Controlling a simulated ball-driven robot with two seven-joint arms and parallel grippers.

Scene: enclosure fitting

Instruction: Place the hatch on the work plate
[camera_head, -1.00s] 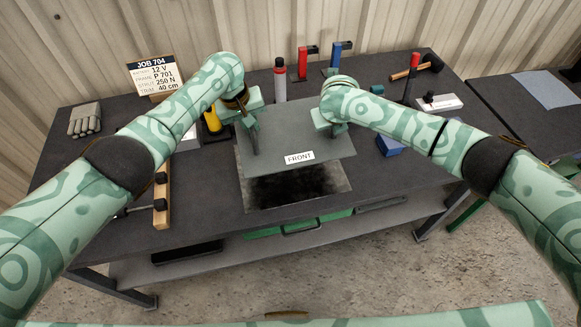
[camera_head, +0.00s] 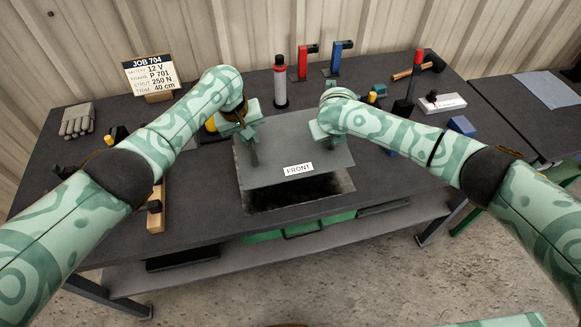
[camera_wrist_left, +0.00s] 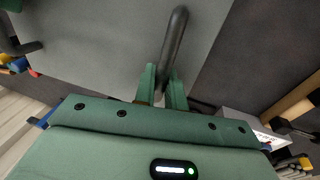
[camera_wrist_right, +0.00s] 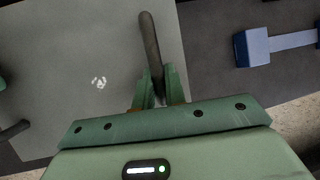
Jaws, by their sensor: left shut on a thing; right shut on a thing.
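The hatch (camera_head: 275,176) is a flat grey panel with a white FRONT label at its near edge. My left gripper (camera_head: 252,148) is shut on the hatch's left handle, and my right gripper (camera_head: 331,140) is shut on its right handle. The dark bar handle shows between the fingers in the left wrist view (camera_wrist_left: 175,45) and in the right wrist view (camera_wrist_right: 150,42). Below the hatch's near edge lies a dark rectangular area, seemingly the work plate (camera_head: 312,190); the hatch hides its far part. The hatch appears to be above it; the exact gap cannot be told.
A wooden bar (camera_head: 156,208) lies to the left. The bench's front strip is clear.

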